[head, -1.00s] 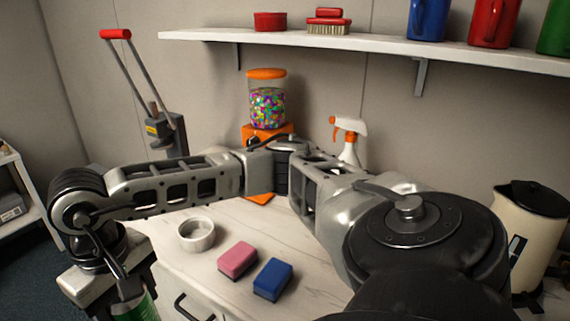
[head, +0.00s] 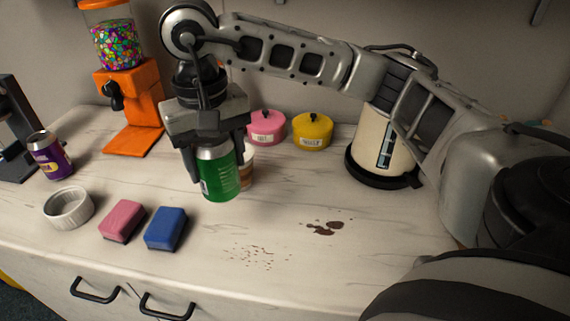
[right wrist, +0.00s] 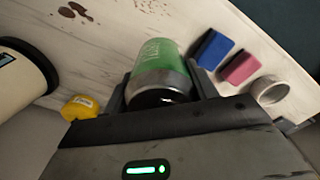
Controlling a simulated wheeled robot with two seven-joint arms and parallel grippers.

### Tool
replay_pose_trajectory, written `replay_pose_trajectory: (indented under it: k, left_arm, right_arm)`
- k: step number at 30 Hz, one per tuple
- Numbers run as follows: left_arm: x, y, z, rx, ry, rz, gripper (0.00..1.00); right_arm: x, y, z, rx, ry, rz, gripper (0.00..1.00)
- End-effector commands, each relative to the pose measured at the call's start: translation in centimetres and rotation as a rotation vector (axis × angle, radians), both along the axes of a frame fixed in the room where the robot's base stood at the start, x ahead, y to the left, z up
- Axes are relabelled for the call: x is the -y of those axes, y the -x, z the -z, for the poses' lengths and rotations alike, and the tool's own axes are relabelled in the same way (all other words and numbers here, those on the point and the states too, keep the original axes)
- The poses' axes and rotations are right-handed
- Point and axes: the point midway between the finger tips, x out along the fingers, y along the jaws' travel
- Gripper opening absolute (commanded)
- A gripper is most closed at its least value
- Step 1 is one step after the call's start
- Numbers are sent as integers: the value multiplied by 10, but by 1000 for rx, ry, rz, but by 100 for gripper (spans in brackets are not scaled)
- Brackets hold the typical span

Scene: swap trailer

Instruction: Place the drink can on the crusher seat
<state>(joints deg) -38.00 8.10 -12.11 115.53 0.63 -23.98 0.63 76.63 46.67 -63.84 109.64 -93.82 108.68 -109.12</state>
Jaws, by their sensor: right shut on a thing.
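The green drink can (head: 220,175) is in my right gripper (head: 215,168), upright over the middle of the counter. The gripper is shut on it from above, a finger on either side. In the right wrist view the can (right wrist: 159,65) sits between the two fingers. I cannot tell whether its bottom touches the counter. The crusher (head: 12,130) shows only in part at the left edge of the head view, dark grey; its seat is not clear. A purple can (head: 50,157) stands beside it. My left gripper is not in view.
A white ramekin (head: 68,207), pink sponge (head: 122,221) and blue sponge (head: 166,228) lie at the front left. The orange candy dispenser (head: 130,105) stands behind. A cup (head: 246,168) is partly hidden behind the green can. Brown stains (head: 325,228) mark the clear front right.

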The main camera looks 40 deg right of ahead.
Motion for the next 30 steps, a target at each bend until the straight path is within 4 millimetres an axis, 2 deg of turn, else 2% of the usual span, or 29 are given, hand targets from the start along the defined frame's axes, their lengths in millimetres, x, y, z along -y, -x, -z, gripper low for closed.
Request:
replay_pose_trajectory:
  k: [1,6,10,14,21,24,30]
  left_arm:
    - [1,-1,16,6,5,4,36]
    - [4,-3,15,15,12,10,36]
    - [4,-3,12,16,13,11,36]
    - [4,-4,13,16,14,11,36]
    - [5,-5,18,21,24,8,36]
    - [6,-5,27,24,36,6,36]
    - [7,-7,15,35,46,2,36]
  right_arm:
    - [3,-4,-1,8,-5,39,26]
    - [10,-3,-28,1,-10,115,26]
    - [20,-1,-28,-4,-10,127,26]
    - [46,0,-15,-7,-9,130,26]
    - [105,3,13,-7,-7,129,26]
    - [120,3,37,-9,-8,125,26]
    - [140,3,55,-5,-8,122,26]
